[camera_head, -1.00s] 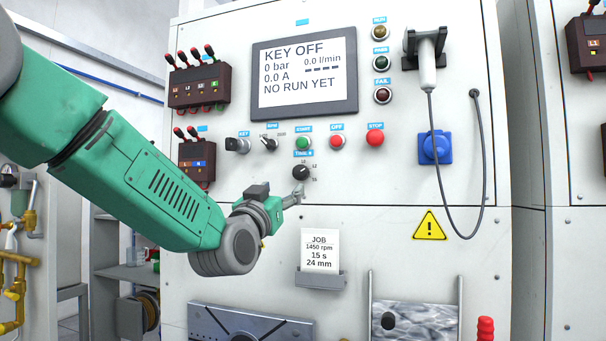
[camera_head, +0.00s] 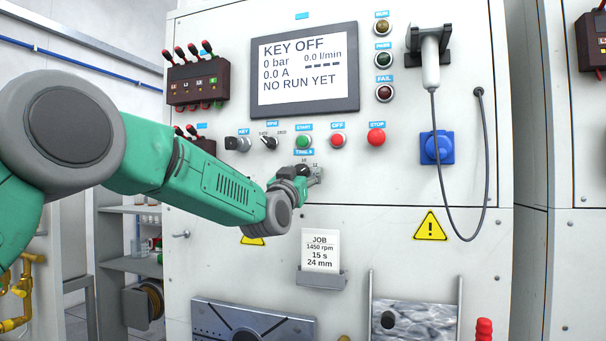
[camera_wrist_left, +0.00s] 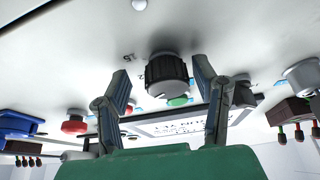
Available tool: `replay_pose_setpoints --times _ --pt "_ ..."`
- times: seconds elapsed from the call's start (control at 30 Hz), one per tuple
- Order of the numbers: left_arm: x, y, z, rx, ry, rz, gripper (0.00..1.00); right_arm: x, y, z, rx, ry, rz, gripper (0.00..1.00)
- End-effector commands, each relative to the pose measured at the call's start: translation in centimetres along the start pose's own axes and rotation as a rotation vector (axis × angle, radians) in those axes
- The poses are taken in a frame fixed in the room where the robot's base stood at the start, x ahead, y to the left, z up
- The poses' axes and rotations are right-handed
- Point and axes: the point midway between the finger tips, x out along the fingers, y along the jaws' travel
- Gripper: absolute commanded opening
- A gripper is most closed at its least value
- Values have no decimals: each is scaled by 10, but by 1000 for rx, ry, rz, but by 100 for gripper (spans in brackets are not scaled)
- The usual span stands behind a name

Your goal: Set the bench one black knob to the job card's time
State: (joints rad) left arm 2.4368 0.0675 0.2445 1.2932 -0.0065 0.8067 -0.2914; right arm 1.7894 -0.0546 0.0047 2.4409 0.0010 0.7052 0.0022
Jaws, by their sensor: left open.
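The black knob (camera_wrist_left: 168,78) is in the left wrist view, ribbed and round on the white panel, between the two fingers. In the head view it sits under the time label (camera_head: 304,152), mostly hidden behind my left gripper (camera_head: 310,176). My left gripper, also in the wrist view (camera_wrist_left: 163,88), is open, with one finger on each side of the knob. A gap shows on the left; whether the right finger touches it I cannot tell. The job card (camera_head: 320,250) reads 1450 rpm, 15 s, 24 mm. The knob's pointer is hidden. My right gripper is not in view.
The screen (camera_head: 305,70) reads KEY OFF and NO RUN YET. Just above the knob are the green start button (camera_head: 303,141) and red off button (camera_head: 338,141). The red stop button (camera_head: 376,137), key switch (camera_head: 238,143) and rpm knob (camera_head: 269,142) are close by.

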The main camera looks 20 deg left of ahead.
Motion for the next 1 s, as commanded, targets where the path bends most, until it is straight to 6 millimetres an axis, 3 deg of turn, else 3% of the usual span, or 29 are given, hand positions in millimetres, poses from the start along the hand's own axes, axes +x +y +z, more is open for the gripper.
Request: replay_pose_setpoints --times 0.1,0.23,0.67,1.0 --pt "0 -1 0 0 0 -1 51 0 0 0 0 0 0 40" --pt "0 -2 0 -1 0 -1 5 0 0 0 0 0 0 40" --pt "-1 -2 3 48 -4 18 5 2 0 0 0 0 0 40" --pt "-1 -1 4 271 -7 112 5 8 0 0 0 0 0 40"
